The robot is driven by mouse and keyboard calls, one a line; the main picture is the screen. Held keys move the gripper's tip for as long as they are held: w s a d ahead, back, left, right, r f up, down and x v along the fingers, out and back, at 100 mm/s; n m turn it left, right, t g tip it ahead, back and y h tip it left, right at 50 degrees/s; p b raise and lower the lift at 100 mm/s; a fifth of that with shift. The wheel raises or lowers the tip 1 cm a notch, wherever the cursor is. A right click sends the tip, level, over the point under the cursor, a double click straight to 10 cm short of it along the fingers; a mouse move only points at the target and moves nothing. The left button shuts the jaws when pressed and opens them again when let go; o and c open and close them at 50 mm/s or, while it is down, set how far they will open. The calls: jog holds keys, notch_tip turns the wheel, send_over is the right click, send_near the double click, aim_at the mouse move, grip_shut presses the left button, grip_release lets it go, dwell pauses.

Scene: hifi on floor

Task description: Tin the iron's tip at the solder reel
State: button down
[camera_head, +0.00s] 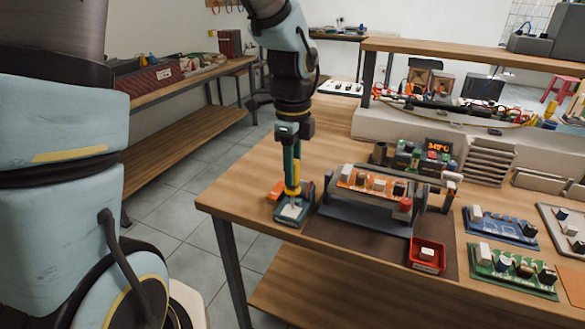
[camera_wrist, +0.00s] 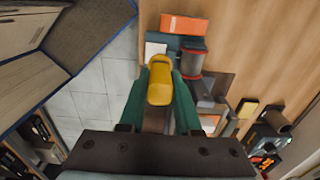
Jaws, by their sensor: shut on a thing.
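My gripper (camera_head: 291,168) points down over the bench's left end and is shut on the yellow-handled iron (camera_head: 293,188). In the wrist view the yellow handle (camera_wrist: 159,82) sits between the green fingers. The iron's tip is hidden by the handle in the wrist view and too small to make out in the head view. Below the iron is a teal base with a pale pad (camera_head: 292,211); this pad also shows in the wrist view (camera_wrist: 154,50).
An orange block (camera_head: 276,190) lies beside the base. A board holder (camera_head: 372,207) with an orange circuit board stands to the right, and a red tray (camera_head: 427,256) is in front of it. Circuit boards (camera_head: 512,272) lie farther right. The bench's left edge is close by.

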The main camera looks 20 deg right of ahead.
jog(key=shift+f, duration=0.35)
dwell(0.3)
dwell(1.4)
notch_tip(320, 180, up, 5)
jog(key=p, duration=0.4)
jog(key=shift+f, duration=0.25)
